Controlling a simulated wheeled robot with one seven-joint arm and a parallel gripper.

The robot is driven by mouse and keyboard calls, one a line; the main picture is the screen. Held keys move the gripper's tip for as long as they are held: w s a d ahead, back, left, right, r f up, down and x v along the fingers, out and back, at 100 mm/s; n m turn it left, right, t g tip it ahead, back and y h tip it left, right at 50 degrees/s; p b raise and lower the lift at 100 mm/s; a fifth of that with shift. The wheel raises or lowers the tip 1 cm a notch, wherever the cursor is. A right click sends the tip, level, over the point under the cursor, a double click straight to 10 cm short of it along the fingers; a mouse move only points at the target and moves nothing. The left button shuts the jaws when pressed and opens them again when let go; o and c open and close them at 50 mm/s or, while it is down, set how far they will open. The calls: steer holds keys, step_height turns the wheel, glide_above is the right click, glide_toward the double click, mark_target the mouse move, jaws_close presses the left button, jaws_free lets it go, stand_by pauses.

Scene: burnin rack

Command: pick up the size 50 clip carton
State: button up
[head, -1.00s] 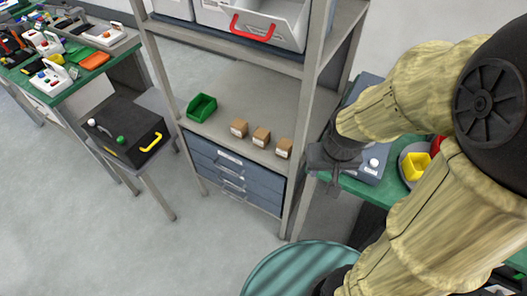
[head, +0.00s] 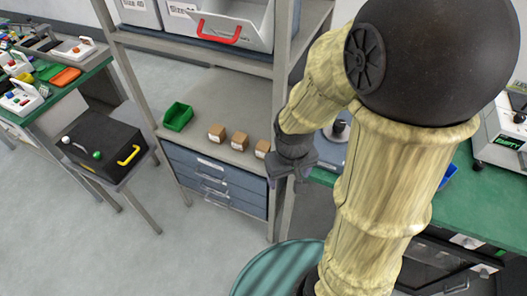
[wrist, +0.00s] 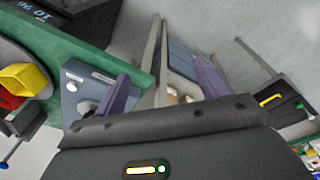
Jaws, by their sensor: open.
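Three small brown cartons stand in a row on the middle shelf: a left carton (head: 217,132), a middle carton (head: 239,141) and a right carton (head: 262,148). Their white labels are too small to read, so I cannot tell which is size 50. My gripper (head: 287,183) is open and empty, beside the rack's front right post and to the right of the cartons. The wrist view shows my gripper's two purple fingers (wrist: 164,88) spread apart. Between them, part of the shelf and small brown cartons (wrist: 172,98) show, partly hidden by the gripper body.
A green bin (head: 178,116) sits left of the cartons. Blue drawers (head: 215,180) are below the shelf, and a grey bin with a red handle (head: 232,25) is above. The rack post (head: 281,110) stands close to my gripper. A green bench (head: 455,190) is at right.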

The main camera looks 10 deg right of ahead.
step_height(320, 180, down, 10)
steer(key=n+g+h+b, duration=0.3)
steer(key=n+h, duration=0.2)
steer(key=n, duration=0.1)
steer(key=n+t+h+b, duration=0.55)
steer(key=n+t, duration=1.05)
steer(key=n, duration=0.5)
glide_toward(261, 153)
steer(key=v, duration=0.5)
steer(key=shift+d+y, duration=0.1)
steer(key=shift+y, duration=0.15)
steer(key=p+x, duration=0.1)
steer(key=x, duration=1.1)
steer(key=shift+w+d+r, duration=0.1)
steer(key=shift+r, duration=0.05)
